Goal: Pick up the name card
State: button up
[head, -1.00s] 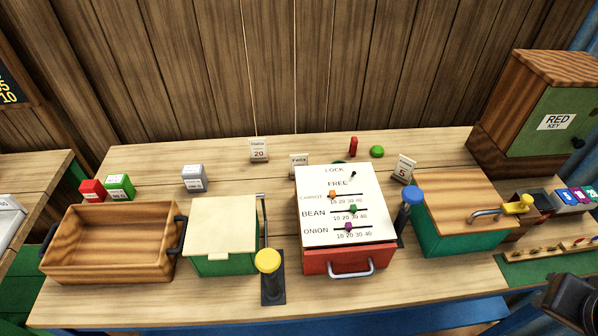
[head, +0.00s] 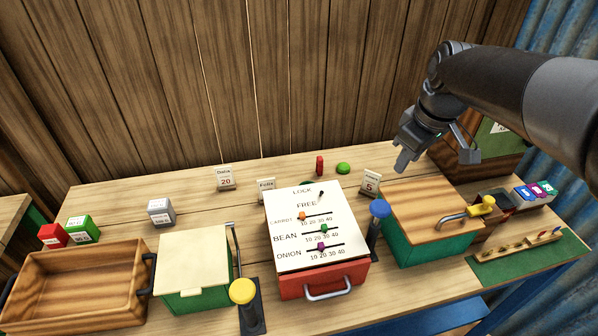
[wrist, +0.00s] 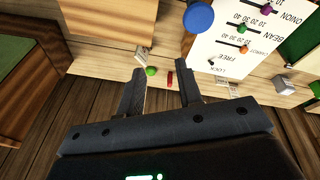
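Several small white cards stand at the back of the table. One reads "20" under a name like Dalia (head: 225,178), one reads like Felix (head: 266,189) and is partly hidden behind the white slider panel, and one reads "5" (head: 371,182). I cannot tell from the pictures which one is the name card. My gripper (head: 437,160) is open and empty, in the air above and right of the "5" card. In the wrist view my open fingers (wrist: 162,76) point toward the table's back, where a small card (wrist: 143,54) shows.
A green disc (head: 343,168) and red peg (head: 320,165) stand near the "5" card. Bare wood lies left of the Dalia card.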

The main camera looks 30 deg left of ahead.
jog(key=w+a+f+n+g, duration=0.2)
jog(key=a+f+n, duration=0.2)
jog(key=a, duration=0.7)
jog(key=n+g+y, duration=0.1)
jog(key=n+g, duration=0.2)
jog(key=n, duration=0.6)
send_over(260, 199)
jog(key=w+d, duration=0.2)
jog(key=w, duration=0.2)
jog(key=f, duration=1.5)
jog(key=shift+s+f, duration=0.25)
jog(key=shift+f, duration=0.1)
jog(key=shift+s+x, duration=0.1)
jog(key=shift+x, duration=1.4)
jog(key=shift+s+x, duration=0.15)
jog(key=shift+x, duration=1.3)
jog(key=shift+d, duration=0.2)
jog(key=shift+c, duration=0.3)
grip_shut()
